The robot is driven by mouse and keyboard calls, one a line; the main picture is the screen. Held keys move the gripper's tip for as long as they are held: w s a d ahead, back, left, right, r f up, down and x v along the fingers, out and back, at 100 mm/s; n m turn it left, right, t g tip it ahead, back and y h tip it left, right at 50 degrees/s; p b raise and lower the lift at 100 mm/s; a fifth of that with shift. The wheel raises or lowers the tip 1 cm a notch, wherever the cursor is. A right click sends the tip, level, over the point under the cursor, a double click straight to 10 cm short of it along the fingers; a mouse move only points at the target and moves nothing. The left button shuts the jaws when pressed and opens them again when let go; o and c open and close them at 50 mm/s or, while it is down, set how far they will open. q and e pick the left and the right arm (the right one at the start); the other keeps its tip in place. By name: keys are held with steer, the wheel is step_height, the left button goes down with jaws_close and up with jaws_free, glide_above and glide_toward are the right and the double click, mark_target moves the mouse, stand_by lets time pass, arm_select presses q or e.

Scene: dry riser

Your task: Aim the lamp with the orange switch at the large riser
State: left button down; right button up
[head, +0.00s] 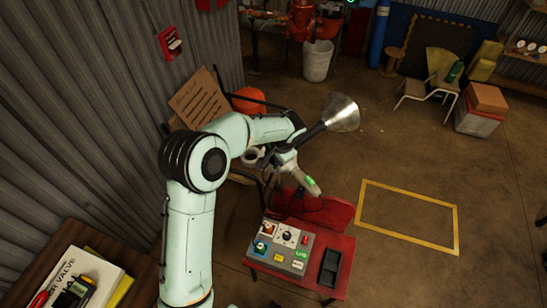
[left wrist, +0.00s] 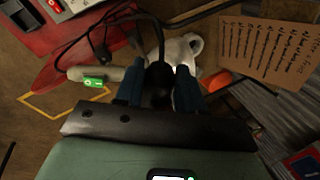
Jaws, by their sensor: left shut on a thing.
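My left gripper (head: 284,157) is shut on the black stem of a lamp, between dark blue fingers in the left wrist view (left wrist: 158,88). The lamp has a silvery cone-shaped shade (head: 341,112) that points up and to the right in the head view. A pale grey handle with a green switch (head: 308,183) hangs just below the gripper and also shows in the left wrist view (left wrist: 93,80); I cannot tell whether it belongs to the held lamp. No orange switch shows. Red pipework (head: 302,18), possibly the riser, stands at the back. My right gripper is out of view.
A red table (head: 335,245) with a grey control box (head: 283,248) stands in front, below the gripper. A cardboard sign (head: 197,97) and an orange round object (head: 249,100) are near the left wall. A white bucket (head: 317,62) stands at the back. Floor inside the yellow outline (head: 458,232) is clear.

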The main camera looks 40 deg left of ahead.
arm_select(q)
steer(key=shift+d, duration=0.1)
steer(key=shift+w+d+r+n+g+h+p, duration=0.1)
steer(key=shift+w+d+n+g+p, duration=0.25)
steer(key=shift+d+n, duration=0.85)
steer(key=shift+w+d+f+n+g+h+p, duration=0.15)
steer(key=shift+d+n+g+p, duration=0.35)
steer(key=shift+n, duration=1.25)
steer(key=shift+w+d+r+n+g+h+p, duration=0.2)
steer(key=shift+d+n+g, duration=0.25)
steer(key=shift+d+n, duration=0.75)
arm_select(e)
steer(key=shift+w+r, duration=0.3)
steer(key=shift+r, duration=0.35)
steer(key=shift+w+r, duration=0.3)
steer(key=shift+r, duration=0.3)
arm_select(q)
steer(key=shift+a+n, duration=0.2)
steer(key=shift+n, duration=0.15)
steer(key=c, duration=0.7)
jaws_free()
steer(key=p+v, duration=0.2)
steer(key=v, duration=1.1)
steer(key=shift+w+d+r, duration=0.1)
steer(key=shift+d, duration=0.1)
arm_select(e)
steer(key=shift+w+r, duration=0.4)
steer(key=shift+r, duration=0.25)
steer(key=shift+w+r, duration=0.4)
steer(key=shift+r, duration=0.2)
